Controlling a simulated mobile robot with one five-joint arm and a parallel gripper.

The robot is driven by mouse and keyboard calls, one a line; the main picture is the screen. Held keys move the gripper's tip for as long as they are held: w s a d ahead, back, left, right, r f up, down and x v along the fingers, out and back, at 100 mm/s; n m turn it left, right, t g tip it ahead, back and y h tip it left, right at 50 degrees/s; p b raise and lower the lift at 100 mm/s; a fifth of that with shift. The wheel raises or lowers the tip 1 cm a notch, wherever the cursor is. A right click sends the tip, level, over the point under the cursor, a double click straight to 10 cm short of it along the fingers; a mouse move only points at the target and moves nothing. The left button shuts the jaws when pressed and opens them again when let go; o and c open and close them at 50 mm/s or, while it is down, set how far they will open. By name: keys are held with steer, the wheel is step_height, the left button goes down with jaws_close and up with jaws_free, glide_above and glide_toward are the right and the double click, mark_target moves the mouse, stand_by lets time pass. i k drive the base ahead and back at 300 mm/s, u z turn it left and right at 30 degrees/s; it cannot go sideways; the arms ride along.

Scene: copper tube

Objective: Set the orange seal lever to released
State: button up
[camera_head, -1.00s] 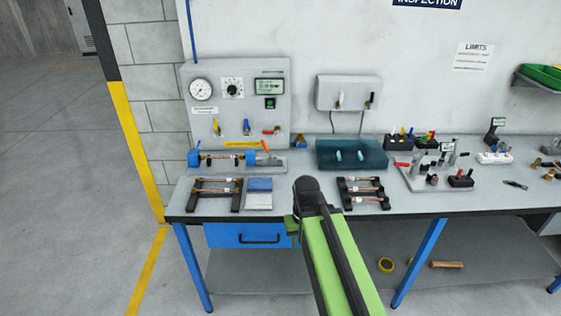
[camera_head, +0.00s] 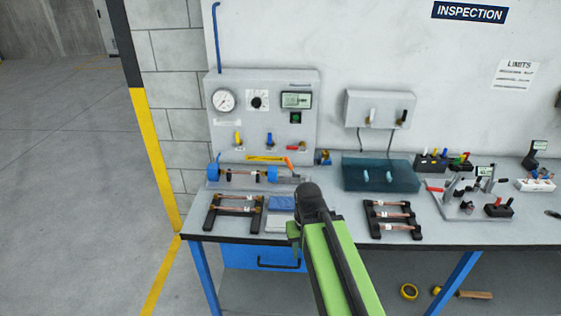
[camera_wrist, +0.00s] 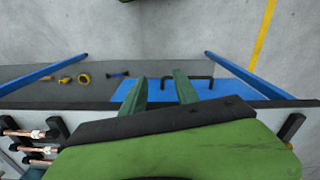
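The orange seal lever (camera_head: 289,163) stands tilted at the right end of the tube fixture (camera_head: 240,176). The fixture has blue blocks and a copper tube and lies on the bench below the gauge panel. My gripper (camera_head: 294,232) is in front of the bench, nearer to me than the lever and apart from it. In the wrist view my gripper's two green fingers (camera_wrist: 160,88) are spread with nothing between them, above the blue drawer front. The lever does not show in the wrist view.
Black racks with copper tubes stand left (camera_head: 236,212) and right (camera_head: 392,217) of my arm. A blue-and-white pad (camera_head: 281,204) lies between them. The gauge panel (camera_head: 265,110) with yellow, blue and red levers rises behind the fixture.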

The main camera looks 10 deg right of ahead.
mark_target(286, 159)
steer(key=i, duration=0.5)
steer(key=u, duration=2.35)
steer(key=k, duration=0.3)
steer(key=u, duration=0.3)
